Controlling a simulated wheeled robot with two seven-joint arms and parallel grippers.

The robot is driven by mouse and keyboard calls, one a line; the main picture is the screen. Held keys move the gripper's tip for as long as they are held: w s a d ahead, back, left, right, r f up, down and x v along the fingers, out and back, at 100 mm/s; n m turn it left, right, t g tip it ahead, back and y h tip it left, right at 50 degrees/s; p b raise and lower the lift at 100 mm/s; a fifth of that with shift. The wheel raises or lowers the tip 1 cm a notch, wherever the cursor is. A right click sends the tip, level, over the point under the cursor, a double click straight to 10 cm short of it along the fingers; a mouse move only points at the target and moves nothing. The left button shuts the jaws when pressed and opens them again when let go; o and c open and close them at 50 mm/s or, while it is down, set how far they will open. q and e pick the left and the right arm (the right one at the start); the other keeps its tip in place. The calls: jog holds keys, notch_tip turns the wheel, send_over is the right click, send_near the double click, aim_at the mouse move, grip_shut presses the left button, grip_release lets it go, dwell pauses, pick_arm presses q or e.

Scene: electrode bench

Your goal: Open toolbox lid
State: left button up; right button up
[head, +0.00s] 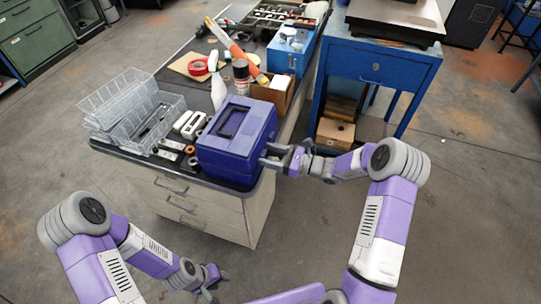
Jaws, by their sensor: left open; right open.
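The blue-purple toolbox (236,141) stands on the near end of the workbench, and its lid looks closed, with a dark handle (235,121) on top. My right gripper (268,155) is open at the toolbox's right side, with its fingertips close to the wall below the lid. I cannot tell whether they touch it. My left gripper (218,282) is open and empty, low in front of the bench and well away from the toolbox.
A blue table (371,66) stands right. The floor in front is clear.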

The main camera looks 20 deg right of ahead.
grip_shut()
dwell(0.3)
